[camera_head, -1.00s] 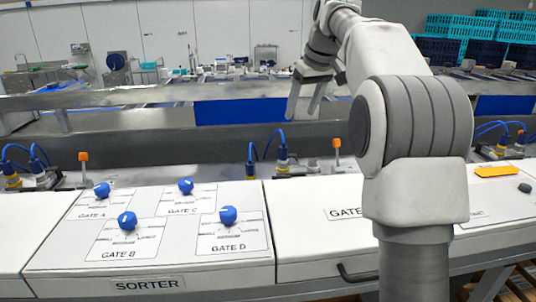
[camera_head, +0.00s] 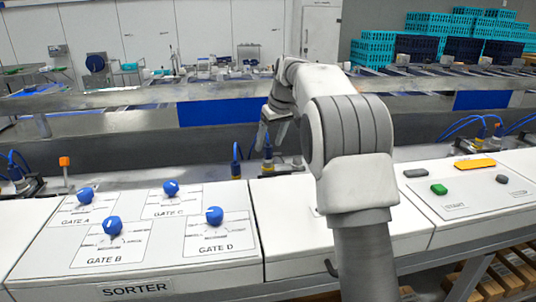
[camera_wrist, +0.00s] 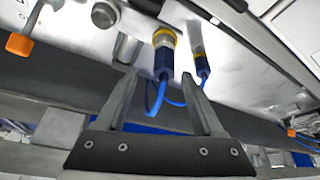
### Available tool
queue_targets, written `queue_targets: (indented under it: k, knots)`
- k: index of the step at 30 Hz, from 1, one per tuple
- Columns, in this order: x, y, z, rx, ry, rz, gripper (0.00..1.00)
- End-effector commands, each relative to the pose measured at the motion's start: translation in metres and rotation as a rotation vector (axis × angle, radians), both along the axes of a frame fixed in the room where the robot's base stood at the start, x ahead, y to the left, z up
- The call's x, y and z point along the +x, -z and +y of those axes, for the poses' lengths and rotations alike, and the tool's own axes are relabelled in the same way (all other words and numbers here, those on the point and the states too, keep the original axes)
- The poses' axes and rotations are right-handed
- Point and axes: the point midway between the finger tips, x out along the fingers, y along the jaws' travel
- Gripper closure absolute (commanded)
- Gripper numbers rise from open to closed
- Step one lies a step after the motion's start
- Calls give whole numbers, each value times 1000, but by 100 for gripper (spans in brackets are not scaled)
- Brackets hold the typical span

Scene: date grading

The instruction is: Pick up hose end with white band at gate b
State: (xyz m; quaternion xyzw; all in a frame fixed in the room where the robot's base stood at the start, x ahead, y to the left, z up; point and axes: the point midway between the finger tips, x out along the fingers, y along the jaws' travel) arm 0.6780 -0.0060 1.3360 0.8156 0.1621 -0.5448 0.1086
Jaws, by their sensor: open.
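Two blue hose ends stand behind the sorter console in the head view, a left one (camera_head: 236,166) and a right one (camera_head: 268,160). In the wrist view, a nearer hose end (camera_wrist: 163,58) has a yellow collar, and a second one (camera_wrist: 201,68) is to its right. I cannot make out a clear white band on either, nor which belongs to gate B. My gripper (camera_head: 270,146) is open and empty, just above the right hose end in the head view. In the wrist view, my open fingers (camera_wrist: 158,77) flank the nearer hose end in the picture; no contact shows.
The sorter console (camera_head: 30,262) has several blue knobs, including the GATE B knob (camera_head: 112,225). An orange-topped post (camera_head: 64,163) stands behind it at left. A steel rail (camera_head: 150,92) runs behind the hoses. Another console with a green button (camera_head: 439,188) is at right.

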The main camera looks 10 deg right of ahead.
Motion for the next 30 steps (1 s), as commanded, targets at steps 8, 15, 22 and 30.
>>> queue_targets:
  k: [8,15,22,30]
  knots:
    - [5,34,8,1,0,4,31]
    - [11,50,10,0,0,1,31]
    - [11,50,10,0,0,0,42]
    - [11,50,10,0,0,0,90]
